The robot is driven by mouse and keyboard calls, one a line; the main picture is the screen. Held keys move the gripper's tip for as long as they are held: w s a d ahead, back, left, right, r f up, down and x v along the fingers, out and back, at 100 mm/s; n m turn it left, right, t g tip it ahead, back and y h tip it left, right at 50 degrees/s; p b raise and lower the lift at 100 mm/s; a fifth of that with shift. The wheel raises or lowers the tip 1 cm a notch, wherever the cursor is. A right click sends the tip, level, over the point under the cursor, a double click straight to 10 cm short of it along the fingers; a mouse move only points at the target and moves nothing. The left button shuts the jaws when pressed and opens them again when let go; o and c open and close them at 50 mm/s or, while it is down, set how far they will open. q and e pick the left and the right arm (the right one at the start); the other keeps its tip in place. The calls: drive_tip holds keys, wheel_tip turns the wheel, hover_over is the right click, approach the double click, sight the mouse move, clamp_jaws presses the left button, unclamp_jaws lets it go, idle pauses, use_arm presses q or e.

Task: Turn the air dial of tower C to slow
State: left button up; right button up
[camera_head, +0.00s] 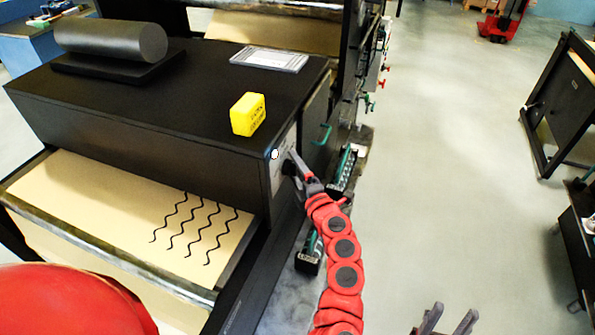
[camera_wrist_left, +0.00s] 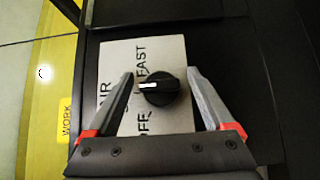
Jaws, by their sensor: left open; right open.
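The air dial (camera_wrist_left: 158,88) is a round black knob with a white pointer mark, on a pale label plate (camera_wrist_left: 172,55) on the side of a black machine. In the left wrist view the mark points left in the picture, toward lettering partly hidden by a finger. "FAST" and part of "OFF" show on either side. My left gripper (camera_wrist_left: 160,92) is open, with one finger on each side of the dial and visible gaps to it. In the head view, the left gripper (camera_head: 299,167) is at the machine's end face. My right gripper (camera_head: 447,321) is open and empty at the bottom edge.
The black machine (camera_head: 150,95) carries a yellow block (camera_head: 248,114), a dark roll (camera_head: 110,42) and a framed card (camera_head: 270,59). Brown paper (camera_head: 120,205) with wavy lines runs below. Green handles (camera_head: 322,135) sit beside the left arm.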

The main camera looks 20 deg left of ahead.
sight(297, 171)
use_arm(q)
drive_tip(key=v, duration=0.1)
drive_tip(key=b+v, duration=0.1)
drive_tip(key=v, duration=0.1)
drive_tip(key=b+v, duration=0.1)
drive_tip(key=shift+s+d+f, duration=0.2)
drive_tip(key=shift+d+f, duration=0.05)
drive_tip(key=shift+d, duration=0.1)
drive_tip(key=b+v, duration=0.2)
drive_tip(key=v, duration=1)
drive_tip(key=shift+s+d+r, duration=0.15)
drive_tip(key=shift+s+r, duration=0.1)
drive_tip(key=shift+s, duration=0.1)
